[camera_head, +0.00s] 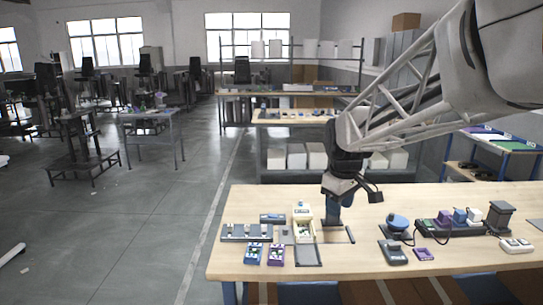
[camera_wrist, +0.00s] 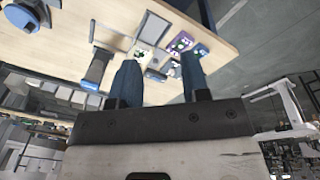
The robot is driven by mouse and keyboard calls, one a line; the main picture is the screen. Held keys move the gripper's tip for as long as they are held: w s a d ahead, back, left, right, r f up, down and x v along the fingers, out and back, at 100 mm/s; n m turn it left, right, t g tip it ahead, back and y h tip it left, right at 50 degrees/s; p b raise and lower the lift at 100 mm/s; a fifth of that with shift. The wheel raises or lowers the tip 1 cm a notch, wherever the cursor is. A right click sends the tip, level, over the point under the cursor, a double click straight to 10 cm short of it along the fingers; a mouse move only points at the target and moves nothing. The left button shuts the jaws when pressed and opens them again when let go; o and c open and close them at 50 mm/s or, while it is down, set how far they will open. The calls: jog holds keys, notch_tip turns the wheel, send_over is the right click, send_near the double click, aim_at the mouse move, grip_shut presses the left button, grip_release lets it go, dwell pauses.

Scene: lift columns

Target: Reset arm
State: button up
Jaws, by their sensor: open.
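My gripper (camera_head: 333,212) hangs above the wooden table (camera_head: 375,205), pointing down beside a beige upright holder (camera_head: 303,222). In the wrist view its two blue fingers (camera_wrist: 159,75) are spread apart with nothing between them. Whether the fingertips touch the table is hard to tell. The arm reaches in from the upper right. Small blue (camera_head: 253,253) and purple (camera_head: 276,254) devices lie at the table's front left; a purple one also shows in the wrist view (camera_wrist: 181,42).
A grey tray (camera_head: 240,233) lies left of the gripper. To the right stand a round blue-topped device (camera_head: 397,223), a rack of coloured blocks (camera_head: 459,217), a dark block (camera_head: 499,214) and a white device (camera_head: 516,246). The table's left edge borders open floor.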

jog(key=s+f+m, duration=0.2)
jog(key=s+m, duration=0.2)
jog(key=s, duration=1)
jog(key=s+d+f+m+t, duration=0.1)
jog(key=s+m, duration=0.3)
jog(key=s, duration=1.1)
jog(key=shift+s+d+f, duration=0.25)
jog(key=shift+d+f, duration=0.05)
jog(key=shift+f, duration=0.45)
